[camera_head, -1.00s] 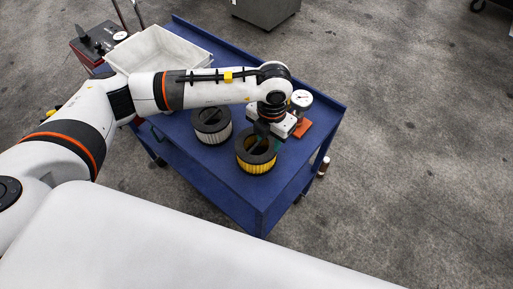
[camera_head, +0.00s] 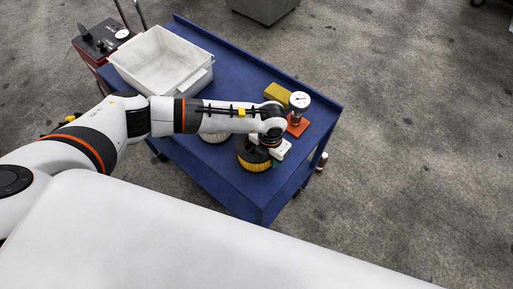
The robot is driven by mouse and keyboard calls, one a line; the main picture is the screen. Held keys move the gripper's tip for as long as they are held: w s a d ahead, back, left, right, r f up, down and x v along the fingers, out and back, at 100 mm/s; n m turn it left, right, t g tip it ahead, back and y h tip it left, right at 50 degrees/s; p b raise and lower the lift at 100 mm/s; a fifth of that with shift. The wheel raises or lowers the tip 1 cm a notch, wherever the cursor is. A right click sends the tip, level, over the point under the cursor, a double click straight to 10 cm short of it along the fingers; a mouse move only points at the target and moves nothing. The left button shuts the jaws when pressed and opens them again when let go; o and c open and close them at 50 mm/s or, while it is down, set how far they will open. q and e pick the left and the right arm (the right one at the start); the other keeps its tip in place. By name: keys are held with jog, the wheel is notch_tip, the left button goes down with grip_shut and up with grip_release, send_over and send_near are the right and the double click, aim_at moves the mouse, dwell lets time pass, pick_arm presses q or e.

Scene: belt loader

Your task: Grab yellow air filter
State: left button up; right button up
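The yellow air filter (camera_head: 253,162), a short ring with a dark top, stands on the blue cart (camera_head: 205,172) near its front right edge. My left arm comes in from the left and reaches over the cart. My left gripper (camera_head: 265,149) points down at the filter's upper right side. The wrist hides its fingers and part of the filter's top, so I cannot tell whether they touch or grip it. My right gripper is not in view.
A white filter (camera_head: 214,138) stands left of the yellow one, partly under my arm. A white bin (camera_head: 160,62) sits at the cart's back left. A gauge (camera_head: 299,100) on an orange base and a yellow block (camera_head: 278,93) stand behind my wrist.

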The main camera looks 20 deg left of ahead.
pick_arm(q)
grip_shut()
jog(key=shift+r, duration=0.1)
